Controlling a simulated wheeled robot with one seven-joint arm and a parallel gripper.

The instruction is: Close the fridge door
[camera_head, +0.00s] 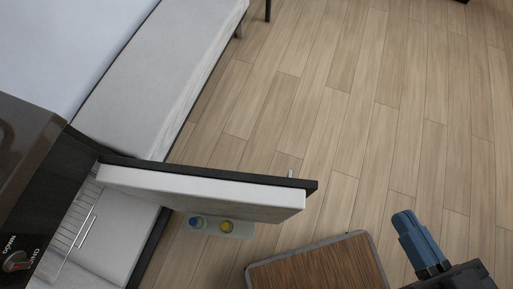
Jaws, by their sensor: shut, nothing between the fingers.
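The fridge door (205,190) stands wide open, with a white inner side and a dark outer edge. It extends rightward from the fridge (108,245) at the lower left, whose white interior and wire rack (72,236) show.
A wood-grain top with a grey rim (318,265) is at the bottom centre, between the fridge and my gripper. A brown top with a control knob (17,261) is at the left. A pale grey bench (165,75) is at the upper left. The plank floor (345,110) is clear.

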